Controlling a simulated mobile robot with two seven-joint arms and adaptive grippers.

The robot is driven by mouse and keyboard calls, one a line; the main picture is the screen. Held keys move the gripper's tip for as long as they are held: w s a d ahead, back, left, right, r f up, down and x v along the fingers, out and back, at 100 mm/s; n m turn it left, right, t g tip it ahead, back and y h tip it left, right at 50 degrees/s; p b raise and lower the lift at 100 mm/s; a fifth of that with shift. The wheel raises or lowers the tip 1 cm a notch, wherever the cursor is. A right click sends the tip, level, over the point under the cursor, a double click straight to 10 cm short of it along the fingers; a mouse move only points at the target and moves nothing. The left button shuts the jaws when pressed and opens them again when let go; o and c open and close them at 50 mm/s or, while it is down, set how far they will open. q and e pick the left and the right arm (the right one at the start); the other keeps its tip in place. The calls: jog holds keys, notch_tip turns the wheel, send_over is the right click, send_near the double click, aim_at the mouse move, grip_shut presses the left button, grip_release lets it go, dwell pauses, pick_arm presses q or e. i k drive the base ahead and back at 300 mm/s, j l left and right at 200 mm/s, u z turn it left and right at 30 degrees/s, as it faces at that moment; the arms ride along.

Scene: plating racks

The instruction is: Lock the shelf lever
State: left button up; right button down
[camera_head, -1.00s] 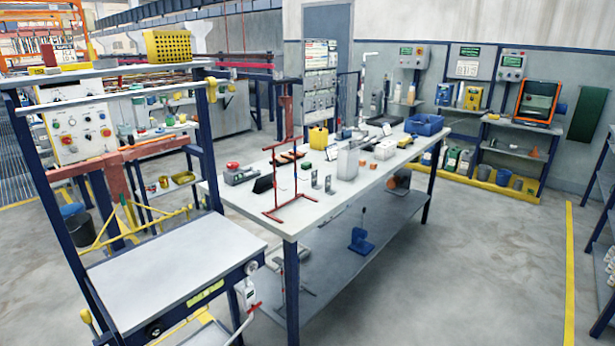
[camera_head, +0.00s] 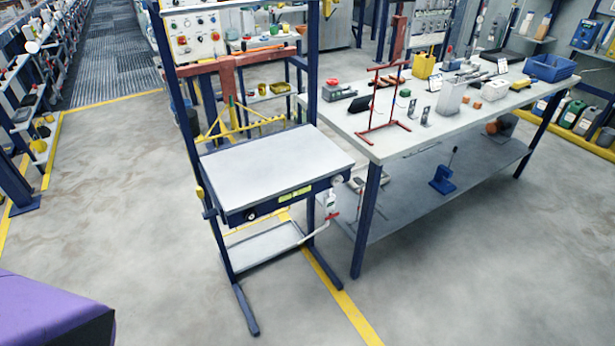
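A blue-framed shelf unit (camera_head: 278,162) with a grey top stands in the middle of the view. A small yellow handle (camera_head: 199,193) is on its left post, near the top's height. A white and red fitting (camera_head: 331,206) hangs at its right side. Neither of my grippers shows in this view.
A long workbench (camera_head: 388,150) with a red stand (camera_head: 385,128) and a blue bin (camera_head: 549,68) is right of the shelf unit. Racks with small items line the left edge. The grey floor in front and left is open, with yellow floor lines.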

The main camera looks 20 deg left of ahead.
aim_at(199, 191)
jog(key=u, duration=1.4)
